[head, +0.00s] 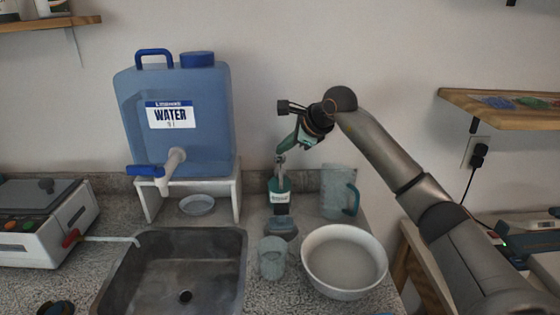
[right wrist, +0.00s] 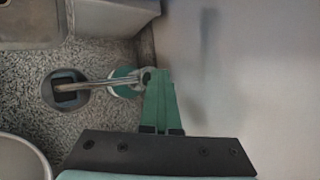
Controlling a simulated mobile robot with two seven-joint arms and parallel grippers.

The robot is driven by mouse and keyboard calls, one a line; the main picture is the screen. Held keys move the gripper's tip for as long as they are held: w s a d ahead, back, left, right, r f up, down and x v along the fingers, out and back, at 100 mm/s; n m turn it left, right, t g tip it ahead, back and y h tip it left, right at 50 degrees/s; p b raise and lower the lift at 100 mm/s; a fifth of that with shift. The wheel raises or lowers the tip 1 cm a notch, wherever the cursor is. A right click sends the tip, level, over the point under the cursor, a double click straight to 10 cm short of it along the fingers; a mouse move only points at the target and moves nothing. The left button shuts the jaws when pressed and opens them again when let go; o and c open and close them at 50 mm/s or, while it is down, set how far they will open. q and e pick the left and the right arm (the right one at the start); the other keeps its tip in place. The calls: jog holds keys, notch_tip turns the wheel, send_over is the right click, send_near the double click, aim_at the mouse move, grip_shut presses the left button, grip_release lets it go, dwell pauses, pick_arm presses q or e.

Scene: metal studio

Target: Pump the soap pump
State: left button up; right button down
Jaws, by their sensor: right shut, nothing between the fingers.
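The soap pump (head: 280,196) is a dark green bottle with a pale label and a metal pump head, upright on the counter between the water tank and the pitcher. In the right wrist view its metal spout (right wrist: 98,84) points left and its green bottle (right wrist: 122,74) shows below the pump head. My right gripper (head: 281,149) has green fingers, shut and empty, pointing down just above the pump head. In the right wrist view the fingertips (right wrist: 157,73) are beside the pump head; I cannot tell if they touch it. My left gripper is not in view.
A blue water tank (head: 178,115) on a white stand (head: 237,190) is left of the pump, above a sink (head: 125,270). A pitcher (head: 334,191) stands to its right.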

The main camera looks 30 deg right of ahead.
jog(key=shift+f, duration=0.2)
dwell(0.4)
jog(key=shift+f, duration=0.4)
jog(key=shift+r+p, duration=0.3)
jog(key=shift+p, duration=0.05)
dwell(0.3)
notch_tip(320, 180, up, 6)
jog(key=p, duration=0.5)
jog(key=shift+r+p, duration=0.2)
jog(key=shift+p, duration=0.2)
